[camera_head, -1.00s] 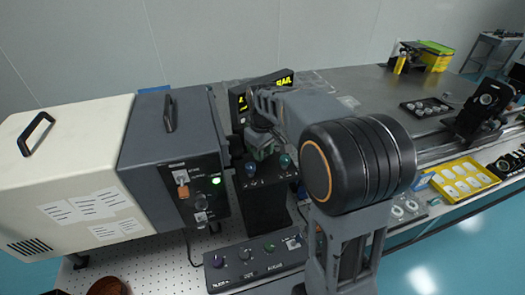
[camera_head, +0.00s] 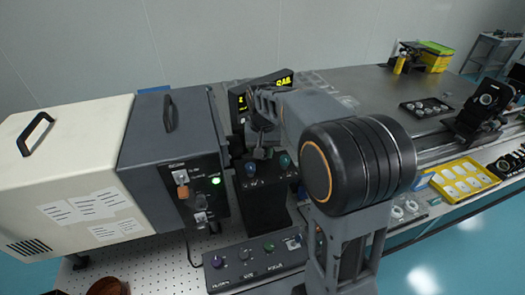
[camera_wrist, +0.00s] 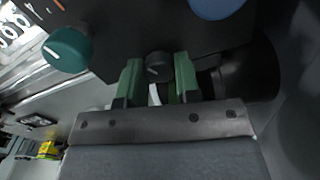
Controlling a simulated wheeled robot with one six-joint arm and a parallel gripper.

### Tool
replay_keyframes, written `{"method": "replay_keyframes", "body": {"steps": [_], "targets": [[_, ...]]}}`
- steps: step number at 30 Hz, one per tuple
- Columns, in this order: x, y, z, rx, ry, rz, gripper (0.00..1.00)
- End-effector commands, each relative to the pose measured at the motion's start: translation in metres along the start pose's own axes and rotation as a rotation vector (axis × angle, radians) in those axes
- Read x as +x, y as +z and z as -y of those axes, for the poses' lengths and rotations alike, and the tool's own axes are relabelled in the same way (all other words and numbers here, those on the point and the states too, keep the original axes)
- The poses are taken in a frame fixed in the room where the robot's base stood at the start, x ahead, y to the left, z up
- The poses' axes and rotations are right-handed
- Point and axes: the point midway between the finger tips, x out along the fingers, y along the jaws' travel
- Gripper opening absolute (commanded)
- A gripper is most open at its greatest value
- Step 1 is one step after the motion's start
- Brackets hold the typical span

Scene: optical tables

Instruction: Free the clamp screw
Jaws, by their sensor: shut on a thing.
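A small dark knob (camera_wrist: 158,64), which looks like the clamp screw, sits on the black housing (camera_head: 262,205) between a teal knob (camera_wrist: 67,49) and a blue knob (camera_wrist: 217,6). My gripper (camera_wrist: 158,70) has its two green fingers on either side of the dark knob and is shut on it. The knob carries a pale mark. The dark knob is hidden there by my gripper.
A grey unit (camera_head: 165,135) with a lit green lamp stands close on the left. A display (camera_head: 284,80) with yellow text is behind my gripper. A control box (camera_head: 256,262) with several knobs lies in front. A yellow tray (camera_head: 463,180) is on the right.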

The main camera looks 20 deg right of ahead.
Motion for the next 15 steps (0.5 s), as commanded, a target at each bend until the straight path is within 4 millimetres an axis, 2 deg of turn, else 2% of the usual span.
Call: {"method": "replay_keyframes", "body": {"steps": [15], "targets": [[-0.0003,0.0,0.0001,0.038,0.0,0.0,0.07]]}}
